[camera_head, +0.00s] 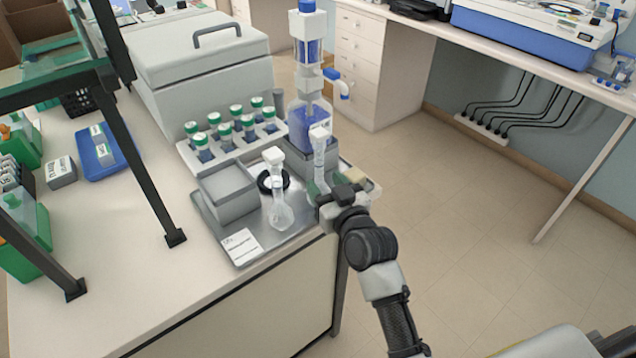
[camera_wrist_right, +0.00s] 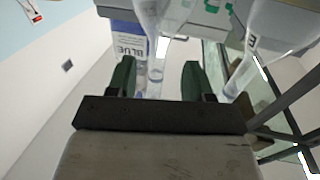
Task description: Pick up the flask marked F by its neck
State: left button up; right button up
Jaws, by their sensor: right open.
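Two clear flasks with white stoppers stand at the metal tray (camera_head: 262,246). The left flask (camera_head: 281,214) stands upright near the tray's front. The right flask (camera_head: 319,152) has its lower part hidden by my right gripper (camera_head: 327,192). In the right wrist view, my open gripper (camera_wrist_right: 157,82) has a flask neck (camera_wrist_right: 152,60) showing between its two green fingers. I cannot tell whether the neck is inside the jaws or beyond them. Another flask (camera_wrist_right: 275,30) at the right there bears a dark letter, F or E, not clear enough to tell. My left gripper is out of view.
A grey open box (camera_head: 228,190) sits on the tray's left, a white card (camera_head: 240,245) at its front. A blue-filled dispenser bottle (camera_head: 308,118) stands behind the flasks. A white rack (camera_head: 190,160) of green-capped bottles is at the back left. The bench front is clear.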

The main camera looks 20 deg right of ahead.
aim_at(321, 177)
jog(key=w, duration=0.5)
jog(key=shift+a+p, duration=0.2)
jog(key=shift+p, duration=0.2)
jog(key=shift+w+a, duration=0.1)
jog(key=shift+w, duration=0.35)
jog(key=shift+s, duration=0.1)
jog(key=c, duration=0.8)
